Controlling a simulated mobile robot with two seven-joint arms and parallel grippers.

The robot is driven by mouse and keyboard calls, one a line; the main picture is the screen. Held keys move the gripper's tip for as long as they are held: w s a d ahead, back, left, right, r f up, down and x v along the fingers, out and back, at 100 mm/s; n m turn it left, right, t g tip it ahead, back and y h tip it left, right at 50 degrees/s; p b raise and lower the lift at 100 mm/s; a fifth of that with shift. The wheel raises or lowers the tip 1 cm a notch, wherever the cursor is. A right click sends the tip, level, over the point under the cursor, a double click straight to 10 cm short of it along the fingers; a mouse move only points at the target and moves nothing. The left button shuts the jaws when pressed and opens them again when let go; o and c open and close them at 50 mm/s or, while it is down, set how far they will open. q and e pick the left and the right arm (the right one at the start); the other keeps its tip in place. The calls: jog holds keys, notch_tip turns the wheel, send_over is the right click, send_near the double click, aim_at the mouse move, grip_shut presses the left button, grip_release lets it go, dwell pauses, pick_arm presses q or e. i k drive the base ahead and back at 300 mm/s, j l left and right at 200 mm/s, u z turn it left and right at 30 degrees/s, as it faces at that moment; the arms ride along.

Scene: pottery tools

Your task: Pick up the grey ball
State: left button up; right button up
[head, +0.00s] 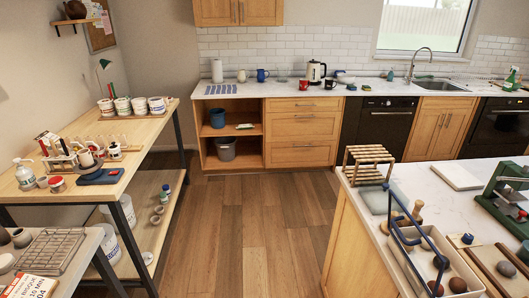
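Several small balls show at the lower right of the head view. A brown ball (457,285) and a dark reddish ball (436,289) are also in the tray. A dark greyish ball (506,269) lies on a brown board (488,262) right of the tray. I cannot tell for sure which one is the task's grey ball.
The white counter (410,176) also carries a wooden rack (367,160), a white pad (457,176) and a green machine (508,190). A workbench (130,165) with pots stands at the left. The wooden floor (245,225) between is clear.

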aim_at(507, 268)
jog(key=z, duration=1.3)
jog(key=i+l, duration=0.1)
jog(key=l, duration=0.55)
jog(key=i+l, duration=0.1)
jog(key=l, duration=0.55)
jog(key=i+l, duration=0.1)
jog(key=l, duration=0.6)
jog(key=i+l, duration=0.1)
jog(key=l, duration=0.55)
jog(key=i+l, duration=0.1)
jog(key=l, duration=0.55)
jog(key=l+u, duration=0.4)
jog(key=l, duration=0.55)
